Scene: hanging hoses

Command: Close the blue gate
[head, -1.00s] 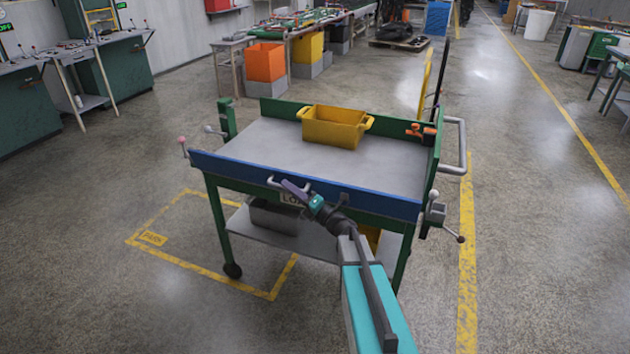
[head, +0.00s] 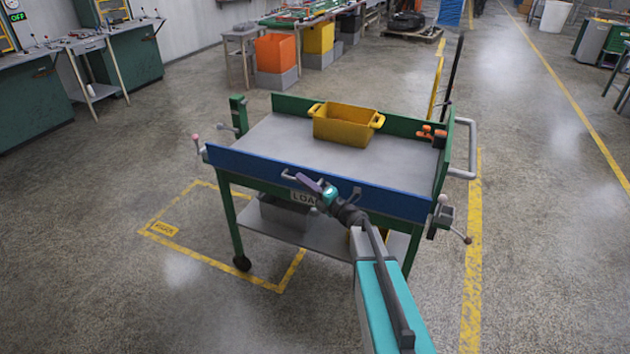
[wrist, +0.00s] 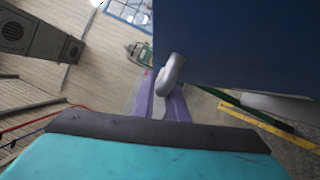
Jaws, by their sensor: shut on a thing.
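The blue gate (head: 380,195) is the long panel along the near side of a green cart, standing roughly upright across its front edge. It also fills the upper right of the wrist view (wrist: 240,45). A grey handle (wrist: 171,76) sticks out from its outer face. My gripper (head: 303,183) has its purple fingers shut on this handle, near the middle of the panel. The fingers partly hide the handle in the head view. I cannot tell whether the gate's ends are fully against the posts.
A yellow bin (head: 343,126) stands on the grey cart top (head: 285,142). A lever with a pink knob (head: 195,138) is at the left corner, and a grey latch (head: 443,215) at the right. Floor around the cart is clear.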

